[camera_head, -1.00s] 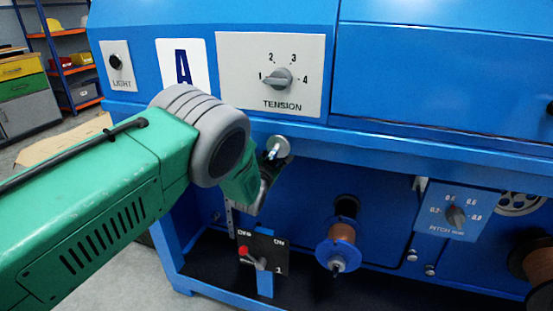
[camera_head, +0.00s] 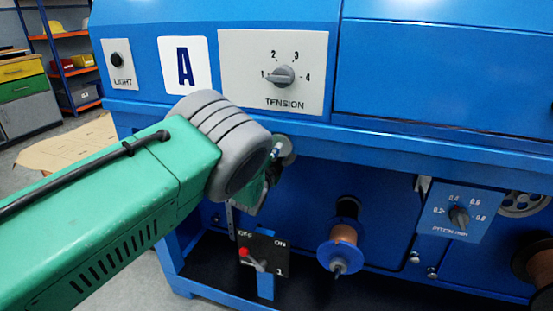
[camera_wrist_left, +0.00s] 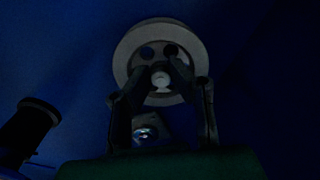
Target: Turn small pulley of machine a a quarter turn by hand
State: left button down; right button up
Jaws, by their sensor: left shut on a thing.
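In the left wrist view a pale round pulley (camera_wrist_left: 128,53) with dark holes and a light hub stands in front of a dark blue panel. My left gripper (camera_wrist_left: 160,72) has its two fingers shut on the pulley's hub, one finger on each side. In the head view my left gripper (camera_head: 266,186) is under the machine's front ledge, mostly hidden behind my wrist. A grey round part (camera_head: 287,147) shows just beside the wrist; I cannot tell whether it is the same pulley. The "A" plate (camera_head: 184,65) marks this machine. My right gripper is out of view.
The tension dial (camera_head: 283,76) is above the ledge. An off/on switch (camera_head: 262,252) and a copper wire spool (camera_head: 342,240) are below and right of my wrist. A pitch dial (camera_head: 459,217) is farther right.

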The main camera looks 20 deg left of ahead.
pick_arm(q)
jog(key=shift+d+r, duration=0.25)
jog(key=shift+d, duration=0.1)
jog(key=c, duration=1.5)
grip_release()
jog(key=shift+o, duration=0.2)
jog(key=shift+f, duration=0.1)
jog(key=s, duration=1.2)
jog(key=shift+a, duration=0.15)
jog(key=shift+f, duration=0.1)
